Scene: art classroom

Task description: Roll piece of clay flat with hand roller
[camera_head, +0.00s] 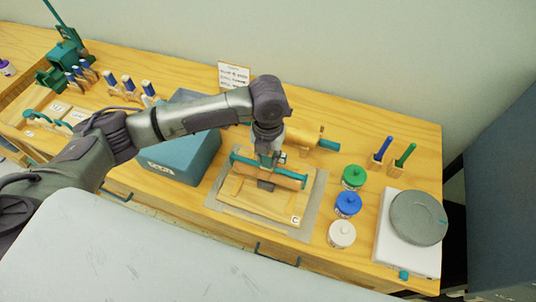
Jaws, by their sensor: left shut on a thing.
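A wooden hand roller (286,178) with teal ends lies across a wooden board (262,202) marked "C". My left gripper (267,172) comes down from above and is shut on the middle of the roller. The board rests on a grey mat (222,208). I cannot make out the piece of clay; the roller and gripper cover the middle of the board. My right gripper is not in view.
Behind the board lies another wooden cylinder (304,137) with a teal handle. A blue-grey box (172,163) stands left. Green (354,178), blue (348,205) and white (342,234) jars stand right, beside a turntable (418,218). Tool holders line the back.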

